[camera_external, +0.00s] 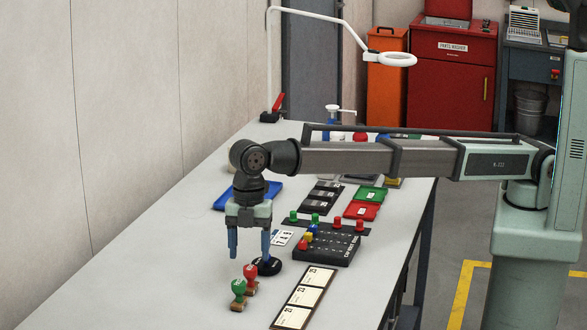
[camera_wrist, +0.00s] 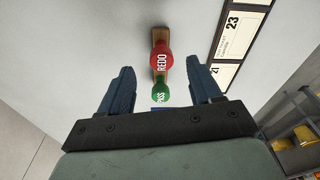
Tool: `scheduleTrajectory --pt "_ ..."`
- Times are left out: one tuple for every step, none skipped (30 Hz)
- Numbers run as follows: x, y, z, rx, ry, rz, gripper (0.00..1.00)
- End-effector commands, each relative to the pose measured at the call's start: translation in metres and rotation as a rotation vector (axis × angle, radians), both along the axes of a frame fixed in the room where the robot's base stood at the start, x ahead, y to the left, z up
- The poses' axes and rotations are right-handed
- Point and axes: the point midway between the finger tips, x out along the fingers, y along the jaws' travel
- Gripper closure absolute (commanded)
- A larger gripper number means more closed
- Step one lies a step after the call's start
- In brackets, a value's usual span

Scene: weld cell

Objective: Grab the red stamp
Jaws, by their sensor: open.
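The red stamp (camera_external: 250,272), marked REDO on its round knob, stands upright on a wooden base near the front of the table. A green stamp (camera_external: 238,288) stands right beside it. My gripper (camera_external: 249,258) is open and empty, pointing down above the table near the stamps. In the wrist view the red stamp (camera_wrist: 162,57) lies between and just beyond the lines of my gripper's fingers (camera_wrist: 161,72). The green stamp (camera_wrist: 160,91), partly hidden at the bottom, is between the fingers.
A black round object (camera_external: 268,267) is by the right finger. A numbered card strip (camera_external: 304,298) lies right of the stamps. A black tray with coloured pegs (camera_external: 326,246) and a blue tray (camera_external: 228,203) are farther back. The table (camera_external: 150,270) is clear to the left.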

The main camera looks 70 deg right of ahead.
Motion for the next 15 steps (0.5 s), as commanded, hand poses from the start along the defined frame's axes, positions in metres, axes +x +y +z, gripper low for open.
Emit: scheduleTrajectory --pt "-0.001 0.001 -0.009 -0.001 0.001 0.0 0.36" --pt "-0.001 0.001 -0.013 -0.001 0.001 0.0 0.36" --pt "-0.001 0.002 -0.017 -0.001 0.001 0.0 0.36" --pt "-0.001 0.002 -0.019 -0.001 0.001 0.0 0.36" --pt "-0.001 0.002 -0.02 -0.001 0.0 0.0 0.36" --pt "-0.001 0.003 -0.022 0.0 0.0 0.0 0.36" --pt "-0.001 0.003 -0.022 0.0 0.0 0.0 0.36" --pt "-0.001 0.003 -0.023 0.0 0.0 0.0 0.36" --pt "-0.001 0.003 -0.025 0.0 -0.001 0.0 0.36" --pt "-0.001 0.004 -0.027 0.0 -0.001 0.0 0.36" --pt "-0.001 0.004 -0.029 0.0 -0.001 0.0 0.36" --pt "-0.001 0.005 -0.033 0.0 0.0 0.0 0.36" --pt "-0.002 0.005 -0.037 0.0 0.0 -0.001 0.36" --pt "-0.002 0.006 -0.04 -0.001 0.001 -0.001 0.36" --pt "-0.002 0.006 -0.046 -0.001 0.001 -0.001 0.36"
